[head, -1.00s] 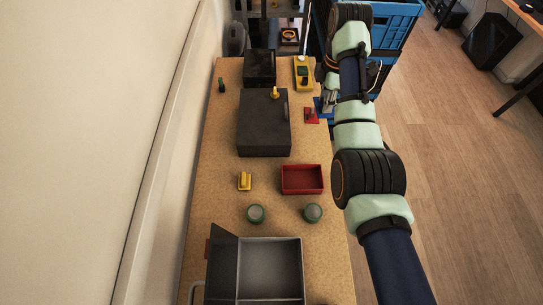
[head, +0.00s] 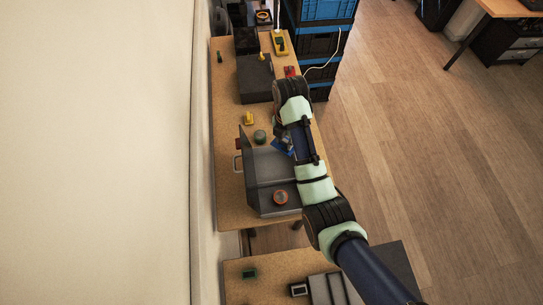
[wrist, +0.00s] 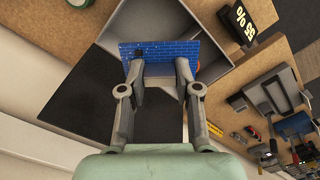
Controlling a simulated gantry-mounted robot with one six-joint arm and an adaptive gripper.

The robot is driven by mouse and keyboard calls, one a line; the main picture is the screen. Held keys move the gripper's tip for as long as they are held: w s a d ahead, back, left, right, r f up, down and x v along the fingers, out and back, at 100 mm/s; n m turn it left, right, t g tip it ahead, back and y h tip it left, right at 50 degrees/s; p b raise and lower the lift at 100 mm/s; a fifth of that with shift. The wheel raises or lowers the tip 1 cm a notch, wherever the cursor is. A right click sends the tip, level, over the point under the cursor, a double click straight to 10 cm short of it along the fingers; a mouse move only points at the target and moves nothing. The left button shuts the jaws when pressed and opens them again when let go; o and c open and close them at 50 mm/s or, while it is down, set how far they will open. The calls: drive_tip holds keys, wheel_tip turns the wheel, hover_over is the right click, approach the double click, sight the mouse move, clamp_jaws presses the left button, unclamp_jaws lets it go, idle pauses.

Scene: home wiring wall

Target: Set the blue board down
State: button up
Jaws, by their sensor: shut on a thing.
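The blue board (wrist: 160,50) is a flat rectangle with a grid of fine lines and a small dark part near its left end in the wrist view. My gripper (wrist: 160,72) is shut on its near edge. In the head view a bit of the blue board (head: 281,146) shows beside my wrist, over the right part of the open grey box. The rest of it is hidden by my arm. In the wrist view the grey box (wrist: 75,22) lies beyond the board. I cannot tell whether they touch.
A second bench (head: 240,290) is nearer.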

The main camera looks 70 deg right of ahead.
drive_tip(key=b, duration=1)
hover_over(282, 168)
wheel_tip(282, 168, down, 15)
drive_tip(key=shift+f, duration=0.2)
drive_tip(key=shift+f+b, duration=0.5)
drive_tip(key=shift+f, duration=1.9)
drive_tip(key=shift+r, duration=0.1)
drive_tip(key=o, duration=1)
drive_tip(key=shift+o, duration=0.2)
wheel_tip(282, 168, up, 12)
drive_tip(key=p, duration=0.3)
